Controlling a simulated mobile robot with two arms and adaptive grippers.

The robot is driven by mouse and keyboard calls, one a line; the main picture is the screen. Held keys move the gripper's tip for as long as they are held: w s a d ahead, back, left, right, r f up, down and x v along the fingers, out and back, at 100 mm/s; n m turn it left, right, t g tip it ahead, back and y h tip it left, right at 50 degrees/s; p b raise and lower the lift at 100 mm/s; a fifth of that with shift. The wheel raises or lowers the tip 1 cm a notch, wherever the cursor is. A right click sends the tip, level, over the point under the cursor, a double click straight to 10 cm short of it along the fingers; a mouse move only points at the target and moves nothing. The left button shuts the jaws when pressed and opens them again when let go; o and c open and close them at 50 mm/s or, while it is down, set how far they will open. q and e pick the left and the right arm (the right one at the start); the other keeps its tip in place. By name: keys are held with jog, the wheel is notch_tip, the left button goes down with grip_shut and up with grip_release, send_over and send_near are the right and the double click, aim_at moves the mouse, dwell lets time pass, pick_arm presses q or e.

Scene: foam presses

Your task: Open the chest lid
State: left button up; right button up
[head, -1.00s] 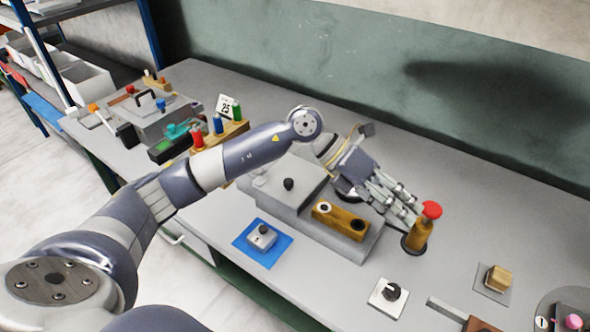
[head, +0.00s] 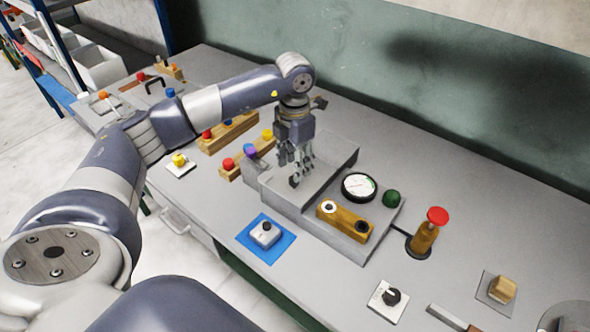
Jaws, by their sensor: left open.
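My left gripper (head: 296,172) points down over the grey box (head: 345,243) in the middle of the bench. It is open, with its fingers around or just above the dark knob (head: 294,181) on the raised grey lid (head: 322,178) at the box's left part. I cannot tell whether the fingers touch the knob. The lid looks shut and flat. The right part of the box carries a round white dial, a green knob and a yellow block with two round buttons. My right gripper is not in view.
A red-topped post (head: 424,236) stands right of the box. A small grey switch on a blue mat (head: 266,239) lies in front. Wooden racks with coloured knobs (head: 246,160) stand to the left. A black-handled grey box (head: 155,88) sits far left, partly hidden by my arm.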

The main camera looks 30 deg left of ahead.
pick_arm(q)
jog(key=shift+f+p, duration=0.45)
jog(key=shift+f, duration=1.75)
jog(key=shift+c, duration=0.4)
grip_shut()
